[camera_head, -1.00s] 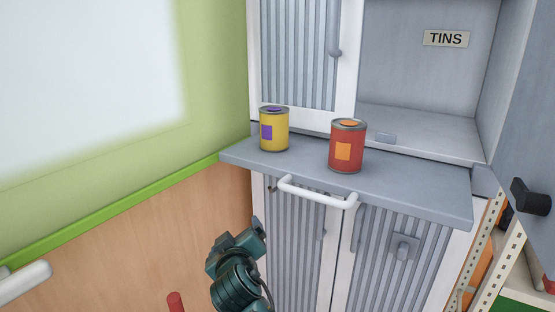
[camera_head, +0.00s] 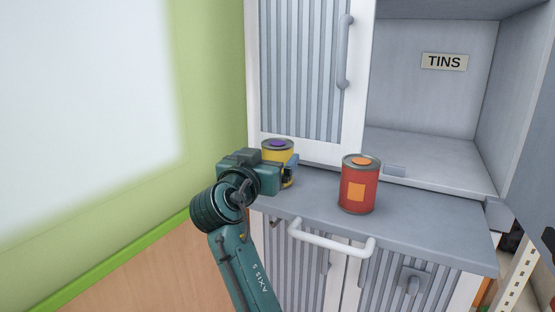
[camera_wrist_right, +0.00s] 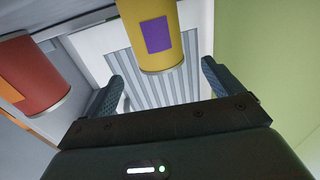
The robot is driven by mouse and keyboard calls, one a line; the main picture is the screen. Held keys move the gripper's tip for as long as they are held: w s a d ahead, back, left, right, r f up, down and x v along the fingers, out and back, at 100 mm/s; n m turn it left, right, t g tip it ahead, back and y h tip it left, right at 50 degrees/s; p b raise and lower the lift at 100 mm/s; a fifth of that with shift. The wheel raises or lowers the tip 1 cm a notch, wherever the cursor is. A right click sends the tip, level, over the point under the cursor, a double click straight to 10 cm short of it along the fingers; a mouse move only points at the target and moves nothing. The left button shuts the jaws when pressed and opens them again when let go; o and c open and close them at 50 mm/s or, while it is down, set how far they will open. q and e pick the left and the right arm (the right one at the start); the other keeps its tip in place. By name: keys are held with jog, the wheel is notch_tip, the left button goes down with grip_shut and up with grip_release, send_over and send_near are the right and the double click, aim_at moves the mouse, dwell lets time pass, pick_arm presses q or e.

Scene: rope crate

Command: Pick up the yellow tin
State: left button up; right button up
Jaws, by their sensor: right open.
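The yellow tin (camera_head: 279,150), with a purple label and purple top mark, stands on the grey counter of the cabinet, partly hidden behind my right gripper. My right gripper (camera_head: 284,174) is at the counter, right at the tin's near side. In the right wrist view the yellow tin (camera_wrist_right: 153,35) lines up with the gap between the two open fingers (camera_wrist_right: 162,80). Nothing is clamped; I cannot tell how far the fingers reach along the tin's sides. My left gripper is not in view.
A red tin (camera_head: 359,186) with an orange label stands on the counter to the right. Behind is an open compartment marked TINS (camera_head: 444,62). A ribbed cabinet door (camera_head: 304,60) is behind the yellow tin, and a white handle (camera_head: 330,241) is below the counter edge. A green wall is at left.

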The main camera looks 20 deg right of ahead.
aim_at(272, 152)
jog(key=p+x, duration=0.1)
jog(key=x, duration=0.5)
jog(key=c, duration=1.5)
jog(key=shift+o, duration=0.2)
notch_tip(272, 152, up, 18)
